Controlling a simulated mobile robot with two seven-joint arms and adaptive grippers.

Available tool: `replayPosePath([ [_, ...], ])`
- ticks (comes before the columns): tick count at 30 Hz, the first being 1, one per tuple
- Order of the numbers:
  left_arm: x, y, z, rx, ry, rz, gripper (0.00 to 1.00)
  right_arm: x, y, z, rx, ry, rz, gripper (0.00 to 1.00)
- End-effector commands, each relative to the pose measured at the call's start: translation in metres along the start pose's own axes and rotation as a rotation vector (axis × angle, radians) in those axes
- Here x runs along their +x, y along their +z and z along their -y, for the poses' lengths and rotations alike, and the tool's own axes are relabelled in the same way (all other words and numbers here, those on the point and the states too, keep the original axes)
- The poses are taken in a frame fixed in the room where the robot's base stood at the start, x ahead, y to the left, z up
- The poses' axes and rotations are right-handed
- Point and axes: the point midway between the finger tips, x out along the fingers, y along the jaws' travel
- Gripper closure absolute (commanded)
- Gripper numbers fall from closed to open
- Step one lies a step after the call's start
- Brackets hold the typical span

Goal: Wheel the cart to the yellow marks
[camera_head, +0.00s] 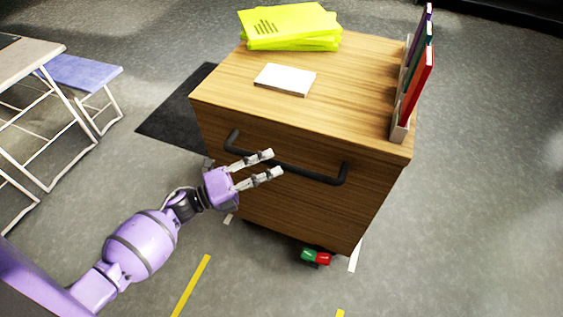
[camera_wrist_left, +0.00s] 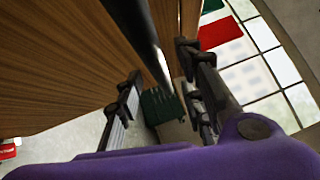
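The cart (camera_head: 305,205) is a brown wooden cabinet with a black bar handle (camera_head: 315,175) on its near side; the handle also shows in the left wrist view (camera_wrist_left: 145,35). My left gripper (camera_head: 270,164) is at the handle with its fingers apart. In the left wrist view the bar lies between the lines of the two fingers (camera_wrist_left: 160,85), with no clear contact. Yellow marks lie on the floor in front of the cart, one strip (camera_head: 190,287) at lower left and a bit of another (camera_head: 340,313) at the bottom edge. My right gripper is out of view.
The cart top carries yellow packets (camera_head: 290,28), a white pad (camera_head: 285,79) and a rack (camera_head: 400,128) of coloured folders. A green and red pedal (camera_head: 316,257) sits under the cart. White-framed tables (camera_head: 30,65) stand at left. Floor in front and right is clear.

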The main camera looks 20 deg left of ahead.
Motion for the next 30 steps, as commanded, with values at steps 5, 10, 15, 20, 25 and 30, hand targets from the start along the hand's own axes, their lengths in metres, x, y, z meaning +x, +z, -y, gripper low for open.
replayPosePath([
  [5,0.025,0.001,0.001,-0.001,-0.001,0.001,0.64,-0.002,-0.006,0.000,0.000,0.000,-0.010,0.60],
  [10,0.034,0.000,0.000,-0.002,0.000,0.001,0.64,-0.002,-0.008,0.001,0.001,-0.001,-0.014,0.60],
  [15,0.035,0.000,0.000,-0.003,0.001,0.002,0.64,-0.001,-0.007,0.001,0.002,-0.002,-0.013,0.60],
  [20,0.035,0.000,-0.001,-0.003,0.001,0.002,0.76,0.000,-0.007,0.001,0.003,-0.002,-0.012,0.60],
  [25,0.034,0.000,-0.001,-0.003,0.001,0.002,0.99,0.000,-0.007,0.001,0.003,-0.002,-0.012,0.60],
  [30,0.034,0.000,-0.001,-0.002,0.002,0.002,1.00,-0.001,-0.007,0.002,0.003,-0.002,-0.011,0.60],
])
